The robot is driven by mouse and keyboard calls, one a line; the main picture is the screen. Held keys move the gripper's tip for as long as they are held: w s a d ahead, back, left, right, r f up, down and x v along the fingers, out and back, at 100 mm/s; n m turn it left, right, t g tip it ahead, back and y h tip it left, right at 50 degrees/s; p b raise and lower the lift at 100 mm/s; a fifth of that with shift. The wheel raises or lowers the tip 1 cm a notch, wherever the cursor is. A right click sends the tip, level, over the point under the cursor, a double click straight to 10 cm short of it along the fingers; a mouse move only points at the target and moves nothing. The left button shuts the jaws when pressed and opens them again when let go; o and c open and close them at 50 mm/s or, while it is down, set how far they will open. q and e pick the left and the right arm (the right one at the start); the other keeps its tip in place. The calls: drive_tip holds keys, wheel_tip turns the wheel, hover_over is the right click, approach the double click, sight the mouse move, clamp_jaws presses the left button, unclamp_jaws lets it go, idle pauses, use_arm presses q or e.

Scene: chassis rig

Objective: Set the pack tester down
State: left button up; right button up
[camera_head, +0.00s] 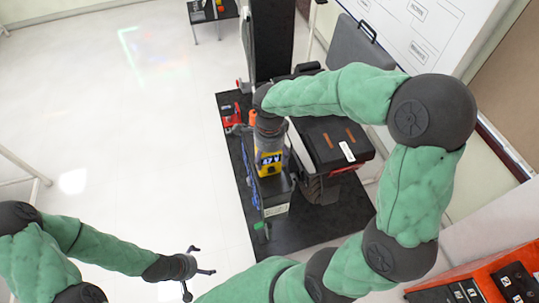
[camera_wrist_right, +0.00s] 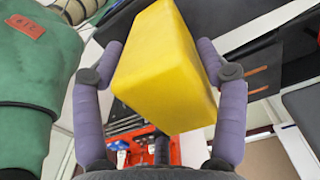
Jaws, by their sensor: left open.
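The pack tester (camera_head: 269,164) is a yellow block with a dark display reading what looks like 47 V. It is directly below my right gripper (camera_head: 268,128), over a dark grey box on the chassis rig. In the right wrist view the yellow tester (camera_wrist_right: 162,70) lies between the purple fingers of my right gripper (camera_wrist_right: 160,60), which press on its two sides. I cannot tell whether the tester's base touches the box. My left gripper (camera_head: 192,272) is open and empty, over the white floor at the lower left, well away from the tester.
The chassis rig stands on a black mat (camera_head: 325,225), with a black-topped unit (camera_head: 322,135) right of the tester. A red tool (camera_head: 231,115) lies to the left. An orange case (camera_head: 490,280) is at the lower right.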

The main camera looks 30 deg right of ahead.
drive_tip(key=shift+o, duration=0.7)
drive_tip(key=shift+r, duration=0.1)
drive_tip(key=shift+r, duration=0.15)
wheel_tip(320, 180, up, 12)
drive_tip(key=shift+f, duration=0.1)
